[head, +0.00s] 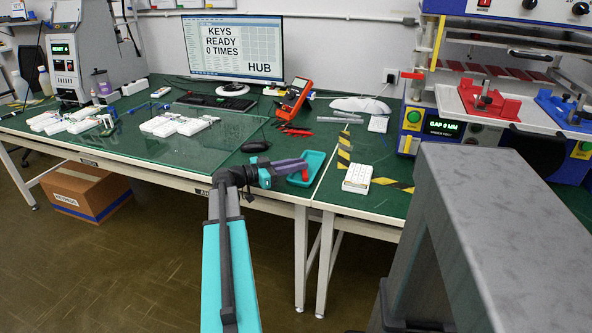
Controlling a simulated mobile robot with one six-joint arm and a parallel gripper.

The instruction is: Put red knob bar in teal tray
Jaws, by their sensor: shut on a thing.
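The teal tray (316,158) lies on the green bench mat near its front edge, in the middle of the head view. My gripper (303,168), with purple fingers, reaches over it from the left. A small red piece, which looks like the red knob bar (305,176), shows at the fingertips, and the gripper is shut on it. The piece is over or inside the tray; I cannot tell whether it touches the floor of the tray. The fingers hide part of the tray and of the red piece.
A white keypad (357,178) lies right of the tray, by yellow-black tape. A black mouse (255,147) lies behind my wrist. An orange-red meter (294,96) stands behind. White keypads (178,125) lie left. A press with a red fixture (489,103) stands right.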

